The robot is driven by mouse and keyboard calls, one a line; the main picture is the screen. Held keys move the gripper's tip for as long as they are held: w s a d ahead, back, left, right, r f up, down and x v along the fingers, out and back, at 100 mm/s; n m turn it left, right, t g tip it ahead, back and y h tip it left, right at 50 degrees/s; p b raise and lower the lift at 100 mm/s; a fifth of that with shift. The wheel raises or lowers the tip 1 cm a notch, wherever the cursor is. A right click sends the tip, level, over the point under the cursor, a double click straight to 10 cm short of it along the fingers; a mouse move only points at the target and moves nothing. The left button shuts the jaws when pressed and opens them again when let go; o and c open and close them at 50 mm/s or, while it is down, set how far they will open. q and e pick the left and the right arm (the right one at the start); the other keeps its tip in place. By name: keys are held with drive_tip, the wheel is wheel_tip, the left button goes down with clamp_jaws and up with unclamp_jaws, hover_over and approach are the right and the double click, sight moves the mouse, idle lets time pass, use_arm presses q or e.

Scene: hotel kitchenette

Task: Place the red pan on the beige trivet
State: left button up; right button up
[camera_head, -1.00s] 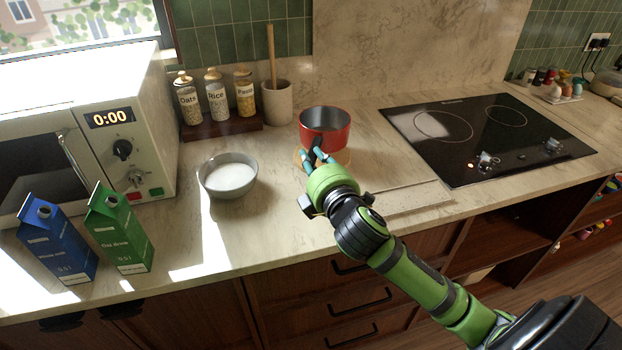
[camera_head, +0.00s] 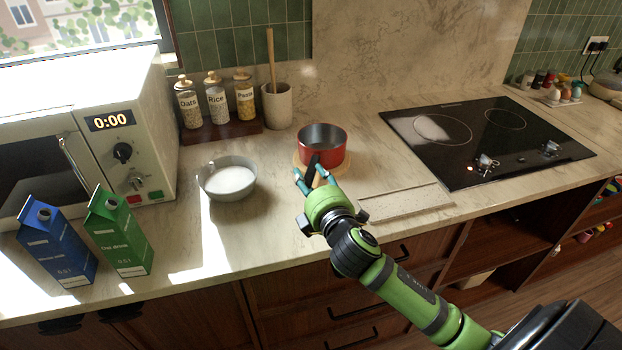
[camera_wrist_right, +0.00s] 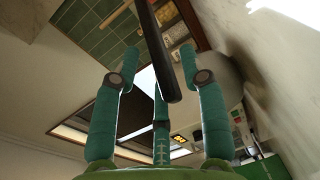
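The red pan (camera_head: 333,158) stands upright on the round beige trivet (camera_head: 299,166), whose rim shows around its base at the left. The pan's black handle (camera_head: 312,169) points toward the front of the counter. My right gripper (camera_head: 314,180) is at the handle, with its teal fingers spread on either side. In the right wrist view the handle (camera_wrist_right: 154,45) runs between the open fingers with gaps on both sides. My left gripper is not in view.
A grey bowl of white contents (camera_head: 229,178) is left of the pan. Blue (camera_head: 58,245) and green (camera_head: 120,234) cartons stand farther left, before the microwave (camera_head: 150,130). Jars (camera_head: 217,100) and a utensil pot (camera_head: 277,106) are behind. The cooktop (camera_head: 485,140) is right.

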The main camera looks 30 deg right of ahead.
drive_tip(key=shift+r, duration=0.25)
drive_tip(key=v, duration=1.2)
drive_tip(key=shift+p, duration=0.45)
drive_tip(key=shift+d+f, duration=0.1)
drive_tip(key=shift+f, duration=0.05)
